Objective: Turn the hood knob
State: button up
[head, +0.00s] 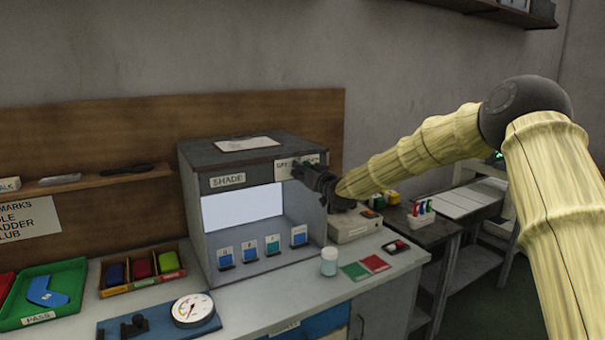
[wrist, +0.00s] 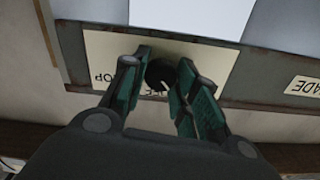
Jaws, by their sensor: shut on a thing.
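The hood (head: 192,215) is a grey box with a lit opening, standing on the counter. Its dark round knob (wrist: 161,74) shows in the wrist view on a cream label plate (wrist: 103,48) with partly hidden lettering. A thin white pointer line marks the knob. My gripper (wrist: 160,82) has its two green-and-black fingers shut on the knob, one on each side. In the head view my gripper (head: 308,174) is at the upper right of the hood's front, and it hides the knob and part of the label there.
A beige box (head: 350,229) stands right of the hood, under my wrist. A small white jar (head: 329,262) and green and red cards (head: 375,263) lie on the counter in front. Blue sample cards (head: 249,250) stand inside the hood.

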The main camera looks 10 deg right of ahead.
jog(key=shift+d+f+m+b, duration=0.15)
jog(key=shift+m+b, duration=2.85)
jog(key=shift+m, duration=1.55)
jog(key=shift+d+f+m+b, duration=0.1)
jog(key=shift+m+b, duration=2.85)
jog(key=shift+m, duration=1.6)
jog(key=o, duration=1)
jog(key=shift+w, duration=0.1)
jog(key=v, duration=1.2)
